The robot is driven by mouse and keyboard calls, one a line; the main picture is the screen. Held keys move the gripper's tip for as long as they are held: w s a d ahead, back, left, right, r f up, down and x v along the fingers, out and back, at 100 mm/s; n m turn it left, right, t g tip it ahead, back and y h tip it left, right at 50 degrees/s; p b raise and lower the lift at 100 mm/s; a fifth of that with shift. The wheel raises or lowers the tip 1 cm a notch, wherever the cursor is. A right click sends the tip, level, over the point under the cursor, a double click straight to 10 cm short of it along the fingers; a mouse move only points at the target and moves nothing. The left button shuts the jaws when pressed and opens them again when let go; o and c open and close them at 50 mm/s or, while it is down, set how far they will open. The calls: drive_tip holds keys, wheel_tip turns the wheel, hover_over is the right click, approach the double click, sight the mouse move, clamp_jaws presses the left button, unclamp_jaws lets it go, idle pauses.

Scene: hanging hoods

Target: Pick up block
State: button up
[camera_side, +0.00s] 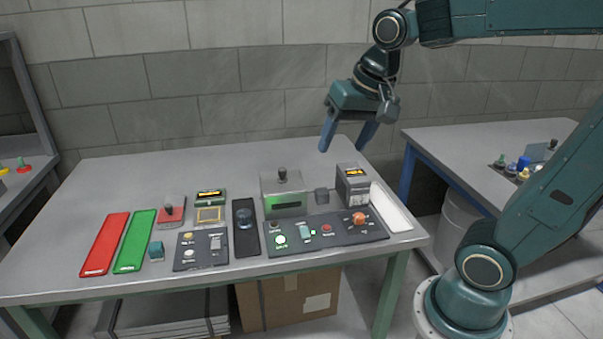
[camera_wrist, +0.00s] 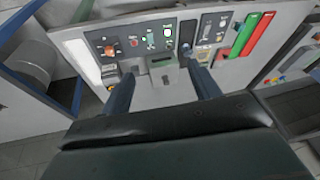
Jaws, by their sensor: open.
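Two small blocks show in the side view, and I cannot tell which one the task names. A dark grey block (camera_side: 321,196) sits on the table between a grey box and a black-and-yellow box. A teal block (camera_side: 156,251) sits near the front, right of the green strip. My gripper (camera_side: 344,146) is open and empty, high above the back right of the table, fingers pointing down. In the wrist view its two fingers (camera_wrist: 160,76) are spread apart with nothing between them.
The grey box with a green window (camera_side: 286,206), the black-and-yellow box (camera_side: 352,188) and control panels (camera_side: 325,233) crowd the front right. Red (camera_side: 106,244) and green (camera_side: 135,241) strips lie left. A white tray (camera_side: 391,206) lies right. The table's back (camera_side: 200,165) is clear.

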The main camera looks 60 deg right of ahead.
drive_tip(key=w+d+f+m+g, duration=0.1)
drive_tip(key=w+d+m, duration=0.4)
drive_tip(key=w, duration=0.2)
drive_tip(key=m+g, duration=0.3)
drive_tip(key=m, duration=1.2)
hover_over(322, 191)
wheel_tip(322, 191, down, 17)
drive_tip(key=shift+y, duration=0.3)
drive_tip(key=shift+f, duration=4.55)
drive_tip(key=shift+f, duration=2.55)
clamp_jaws()
